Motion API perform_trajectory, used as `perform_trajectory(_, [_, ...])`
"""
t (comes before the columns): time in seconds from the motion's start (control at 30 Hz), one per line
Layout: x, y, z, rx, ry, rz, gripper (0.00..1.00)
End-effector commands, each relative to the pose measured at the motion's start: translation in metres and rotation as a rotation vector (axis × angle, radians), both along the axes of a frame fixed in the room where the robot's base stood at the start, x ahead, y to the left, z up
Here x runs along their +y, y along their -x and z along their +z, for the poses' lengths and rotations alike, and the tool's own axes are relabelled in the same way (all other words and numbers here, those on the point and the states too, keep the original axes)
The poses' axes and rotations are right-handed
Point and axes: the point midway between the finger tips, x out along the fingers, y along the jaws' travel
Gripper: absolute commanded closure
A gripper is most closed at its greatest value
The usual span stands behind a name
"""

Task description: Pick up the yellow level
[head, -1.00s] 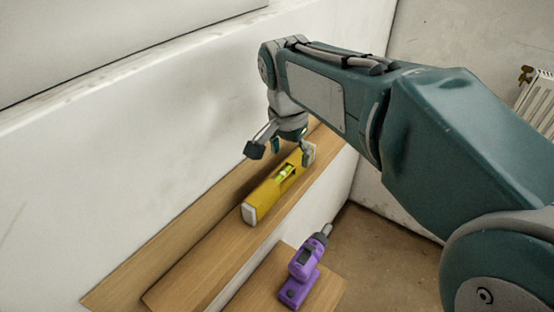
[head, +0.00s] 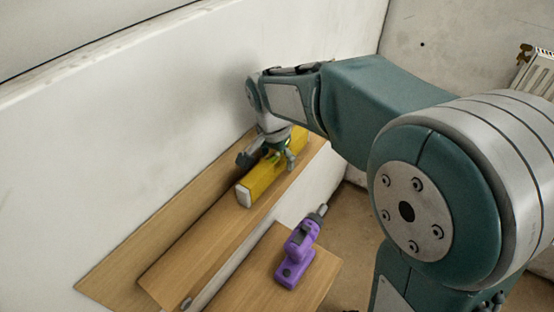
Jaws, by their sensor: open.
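The yellow level (head: 258,183) lies lengthwise on the wooden shelf, with a pale end cap at its near end. Its far half is partly hidden by my gripper. My gripper (head: 268,160) is open and low over the middle of the level, with one finger on the left side and another on the right side. I cannot tell whether the fingers touch it.
The wooden shelf (head: 195,246) runs along the white wall (head: 150,130). A white radiator (head: 540,75) is at the far right. The near part of the shelf is clear.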

Motion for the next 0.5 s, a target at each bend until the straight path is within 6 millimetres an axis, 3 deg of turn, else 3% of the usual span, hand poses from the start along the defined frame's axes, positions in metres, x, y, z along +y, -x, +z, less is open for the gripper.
perform_trajectory(0.27, [-0.0005, -0.0008, -0.0053, -0.002, -0.001, 0.0, 0.17])
perform_trajectory(0.3, [-0.0006, -0.0008, -0.0051, -0.002, -0.001, 0.0, 0.26])
perform_trajectory(0.47, [-0.0008, -0.0007, -0.005, -0.001, -0.002, 0.0, 0.97])
perform_trajectory(0.5, [-0.0008, -0.0007, -0.0051, -0.001, -0.002, 0.0, 1.0])
